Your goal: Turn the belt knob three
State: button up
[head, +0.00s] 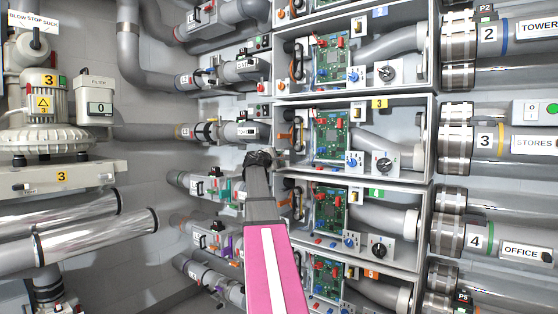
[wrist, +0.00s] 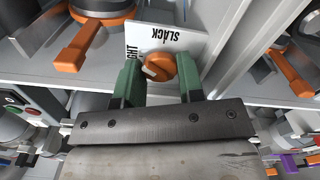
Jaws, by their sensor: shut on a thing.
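The orange belt knob (wrist: 158,65) shows in the wrist view on a white plate (wrist: 190,42) that reads SLACK, with a second word partly hidden, ending in "GHT". A pale mark on the knob points toward the lower left of that picture. The two green fingers of my gripper stand on either side of the knob and are closed on it. In the head view my gripper (head: 258,160) is at the lower left of the cabinet marked with a yellow 3 (head: 379,104). The knob is hidden there behind my gripper.
Orange lever handles (wrist: 85,42) and (wrist: 288,72) flank the knob in the wrist view. The cabinet holds a green circuit board (head: 332,135) and a black dial (head: 382,164). Grey pipes lie to both sides, including one marked STORES (head: 530,142).

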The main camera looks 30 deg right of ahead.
jog(key=m, duration=1.1)
jog(key=shift+f, duration=0.15)
jog(key=shift+m, duration=0.4)
jog(key=o, duration=0.6)
jog(key=shift+o, duration=0.2)
jog(key=v, duration=1.1)
jog(key=shift+f, duration=0.15)
